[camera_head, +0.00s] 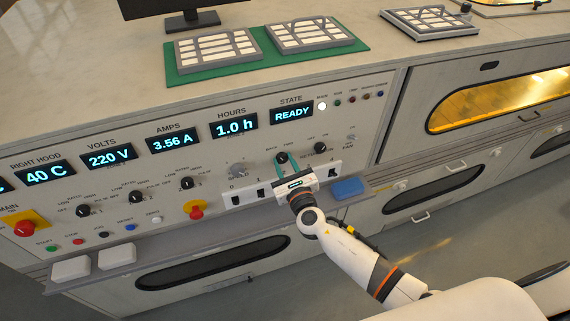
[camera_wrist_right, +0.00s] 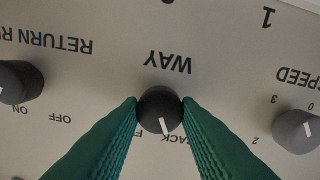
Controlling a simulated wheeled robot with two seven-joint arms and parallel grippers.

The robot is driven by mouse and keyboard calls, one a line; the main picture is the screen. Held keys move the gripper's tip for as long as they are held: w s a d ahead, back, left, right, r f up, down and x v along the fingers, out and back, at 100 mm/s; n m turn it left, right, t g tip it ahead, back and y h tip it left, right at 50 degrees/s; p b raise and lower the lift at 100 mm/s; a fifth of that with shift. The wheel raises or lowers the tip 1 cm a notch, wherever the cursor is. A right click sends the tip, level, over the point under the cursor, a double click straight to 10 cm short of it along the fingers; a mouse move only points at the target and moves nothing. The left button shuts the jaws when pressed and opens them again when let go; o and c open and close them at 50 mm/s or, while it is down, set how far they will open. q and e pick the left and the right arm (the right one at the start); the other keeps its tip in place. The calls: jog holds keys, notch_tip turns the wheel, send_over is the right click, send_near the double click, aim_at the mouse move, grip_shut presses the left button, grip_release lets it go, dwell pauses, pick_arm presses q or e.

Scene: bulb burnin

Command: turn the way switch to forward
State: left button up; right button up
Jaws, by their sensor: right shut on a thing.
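The way switch (camera_head: 282,158) is a round black knob on the sloping control panel. In the right wrist view the knob (camera_wrist_right: 160,105) sits under the upside-down word WAY, and its white line points down and slightly right, toward the BACK label. The FWD label is mostly hidden by a finger. My right gripper (camera_head: 284,166) reaches it from below, and its green fingers (camera_wrist_right: 160,112) are shut on the knob, one on each side. My left gripper is not in view.
The speed knob (camera_wrist_right: 297,131) and return knob (camera_wrist_right: 18,82) flank the switch. A red knob (camera_head: 195,209) is to the left. The state display (camera_head: 292,114) reads READY.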

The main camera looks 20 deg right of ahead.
jog(key=m+b, duration=0.3)
jog(key=m, duration=0.2)
jog(key=shift+f, duration=0.2)
jog(key=m+b, duration=0.1)
jog(key=m, duration=0.2)
jog(key=shift+m+b, duration=0.35)
jog(key=shift+m, duration=0.05)
jog(key=shift+r+m+b, duration=0.15)
jog(key=shift+m+b, duration=0.3)
jog(key=shift+m, duration=0.95)
jog(key=o, duration=1)
jog(key=shift+s, duration=0.1)
